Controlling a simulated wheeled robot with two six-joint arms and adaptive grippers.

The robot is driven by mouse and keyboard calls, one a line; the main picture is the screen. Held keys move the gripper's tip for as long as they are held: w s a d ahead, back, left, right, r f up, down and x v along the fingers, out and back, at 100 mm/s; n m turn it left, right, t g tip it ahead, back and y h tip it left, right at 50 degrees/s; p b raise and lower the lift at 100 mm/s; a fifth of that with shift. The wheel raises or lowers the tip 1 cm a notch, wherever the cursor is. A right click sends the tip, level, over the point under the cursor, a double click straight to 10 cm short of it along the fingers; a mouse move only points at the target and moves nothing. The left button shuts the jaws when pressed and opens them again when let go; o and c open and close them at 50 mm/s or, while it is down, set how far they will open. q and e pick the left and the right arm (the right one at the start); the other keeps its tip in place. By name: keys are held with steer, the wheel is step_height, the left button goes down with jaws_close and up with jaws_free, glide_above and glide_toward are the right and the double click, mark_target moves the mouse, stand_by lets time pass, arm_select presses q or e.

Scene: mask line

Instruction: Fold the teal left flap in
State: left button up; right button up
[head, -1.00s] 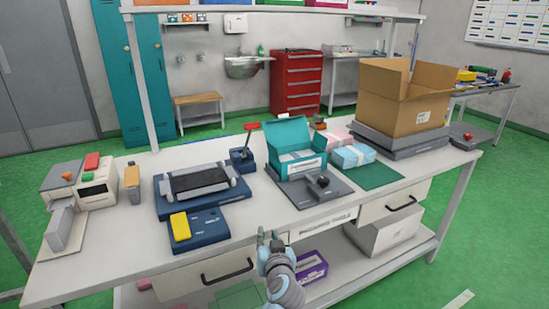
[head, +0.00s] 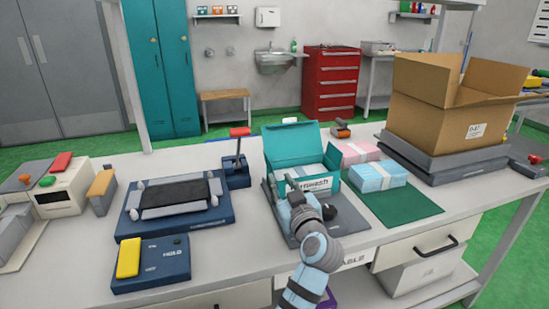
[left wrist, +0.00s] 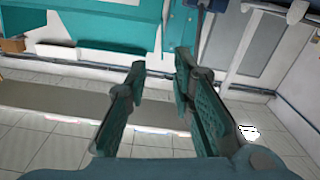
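The teal box (head: 292,143) stands open on a grey fixture in the middle of the packing table, its tall back panel upright. Pale contents and a white printed label (head: 317,185) show at its front. Its teal left edge (head: 268,169) is partly hidden, so I cannot tell the left flap's exact angle. My left gripper (head: 289,181) is in front of the box's left front corner in the head view; contact cannot be told. In the left wrist view its fingers (left wrist: 158,68) are apart with nothing between them. My right gripper is out of view.
The grey fixture (head: 276,208) has a dark knob, partly behind my left arm. A blue mask pack (head: 378,176) lies on a green mat to the right. A red-handled lever (head: 239,147) stands left of the box. A large carton (head: 440,110) is at the right.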

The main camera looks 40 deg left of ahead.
arm_select(q)
glide_toward(268, 162)
steer(key=x, duration=0.3)
steer(key=b+x, duration=0.1)
steer(key=x, duration=0.5)
steer(key=shift+w+a, duration=0.3)
steer(key=shift+w+a+r, duration=0.1)
steer(key=shift+w+a, duration=0.05)
steer(key=shift+a, duration=0.15)
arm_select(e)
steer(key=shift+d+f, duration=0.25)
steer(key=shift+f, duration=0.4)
arm_select(q)
jaws_close()
